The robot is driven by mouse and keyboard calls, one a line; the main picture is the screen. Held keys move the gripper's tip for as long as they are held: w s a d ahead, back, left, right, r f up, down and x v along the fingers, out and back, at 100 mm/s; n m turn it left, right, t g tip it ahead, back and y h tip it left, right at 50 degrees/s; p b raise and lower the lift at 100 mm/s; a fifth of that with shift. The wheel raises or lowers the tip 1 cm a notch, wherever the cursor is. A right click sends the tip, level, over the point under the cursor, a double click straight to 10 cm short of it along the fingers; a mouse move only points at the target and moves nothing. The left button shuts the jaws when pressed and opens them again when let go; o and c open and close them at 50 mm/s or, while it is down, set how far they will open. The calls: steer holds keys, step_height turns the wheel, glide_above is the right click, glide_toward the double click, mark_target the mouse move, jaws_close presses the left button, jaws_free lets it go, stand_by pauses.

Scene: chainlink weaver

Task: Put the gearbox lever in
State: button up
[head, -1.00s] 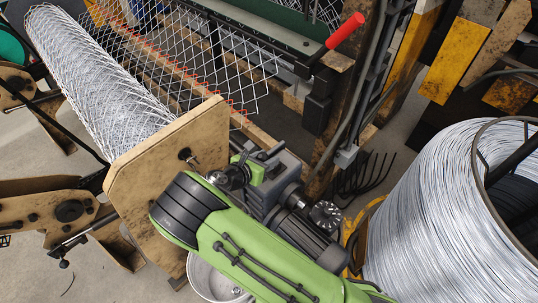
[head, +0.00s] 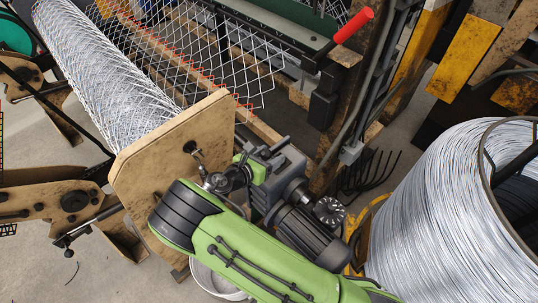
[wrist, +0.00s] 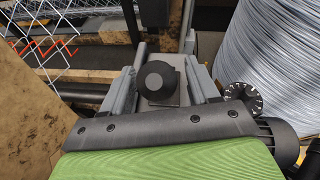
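The grey gearbox (head: 287,172) with its dark ribbed motor (head: 312,235) stands beside the wooden end board, low in the middle of the head view. A black round knob (wrist: 157,85) on a grey block shows in the wrist view; I cannot tell for sure that it is the gearbox lever. My gripper (head: 262,165) is over the gearbox, partly hidden by my wrist. In the wrist view, my gripper's grey fingers (wrist: 163,72) stand apart on both sides of the knob, seemingly with gaps. Whether they touch anything lower down is hidden.
The wooden end board (head: 160,185) with a mesh roll (head: 100,85) is close on the left. A large wire coil (head: 440,220) is on the right. A bucket (head: 212,282) stands below my arm.

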steer(key=p+v, duration=0.3)
steer(key=v, duration=1.2)
steer(key=shift+s+a, duration=0.2)
steer(key=shift+s, duration=0.05)
steer(key=shift+r, duration=0.1)
steer(key=d+r+m+g+y+p, duration=0.2)
steer(key=d+r+m+g+y, duration=0.2)
steer(key=d+r+m+g, duration=0.75)
steer(key=s+d+r+m+t+y, duration=0.2)
steer(key=s+d+r+m+t, duration=0.1)
steer(key=s+d+r+m, duration=0.2)
steer(key=s+d+r+m+t+y+p, duration=0.1)
steer(key=s+d+r+m+t+y, duration=0.1)
steer(key=s+d+r+m, duration=0.4)
steer(key=s+d+m+t, duration=0.1)
steer(key=s+d+m, duration=0.2)
steer(key=m, duration=0.4)
steer(key=shift+s+d+r+y, duration=0.25)
steer(key=shift+s+r+y, duration=0.05)
steer(key=shift+s, duration=0.55)
